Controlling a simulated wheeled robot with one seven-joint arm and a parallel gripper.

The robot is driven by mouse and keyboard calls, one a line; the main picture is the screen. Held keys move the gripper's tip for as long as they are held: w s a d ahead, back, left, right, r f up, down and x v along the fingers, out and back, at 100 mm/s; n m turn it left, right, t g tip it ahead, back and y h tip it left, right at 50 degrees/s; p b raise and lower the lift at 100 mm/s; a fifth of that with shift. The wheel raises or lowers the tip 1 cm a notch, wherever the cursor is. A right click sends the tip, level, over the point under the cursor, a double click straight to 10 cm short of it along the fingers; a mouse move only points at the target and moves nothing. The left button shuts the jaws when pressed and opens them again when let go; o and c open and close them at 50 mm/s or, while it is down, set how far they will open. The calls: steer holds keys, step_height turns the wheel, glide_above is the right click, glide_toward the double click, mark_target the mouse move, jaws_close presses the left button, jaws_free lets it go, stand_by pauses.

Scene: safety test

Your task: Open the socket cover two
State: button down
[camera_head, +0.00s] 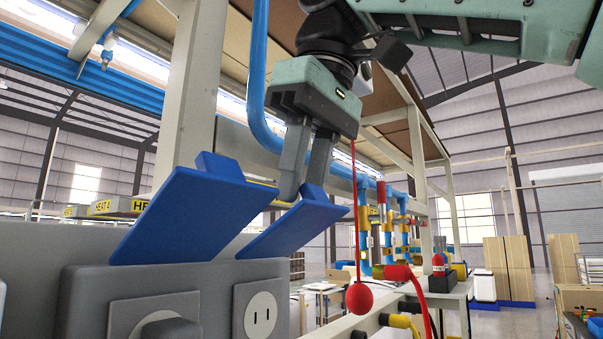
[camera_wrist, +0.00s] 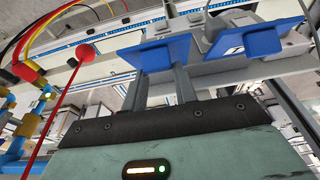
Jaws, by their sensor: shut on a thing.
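Two blue socket covers stand tilted up on a grey socket panel (camera_head: 253,272). The right cover (camera_head: 290,226) is raised above a round two-slot socket (camera_head: 261,315). My gripper (camera_head: 300,192) is shut on the tab at its upper edge. In the wrist view, my fingers (camera_wrist: 161,77) reach this cover (camera_wrist: 153,54), partly hiding it. The left cover (camera_head: 190,215) is also raised, apart from my gripper; it shows at the right of the wrist view (camera_wrist: 262,41). A dark plug (camera_head: 171,331) sits in the socket below it.
A red ball (camera_head: 359,298) hangs on a red cord just right of the covers. It also shows in the wrist view (camera_wrist: 85,52). Blue pipes with yellow and red fittings (camera_head: 397,272) stand behind it. A pale frame post (camera_head: 193,95) rises behind the left cover.

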steer(key=shift+w+a+f, duration=0.1)
steer(key=shift+f, duration=0.25)
steer(key=c, duration=1.3)
jaws_free()
steer(key=shift+c, duration=0.2)
steer(key=shift+o, duration=1.3)
steer(key=shift+w+a, duration=0.2)
steer(key=shift+s+d+r, duration=0.1)
steer(key=shift+r, duration=0.1)
steer(key=shift+d, duration=0.1)
steer(key=shift+s, duration=0.1)
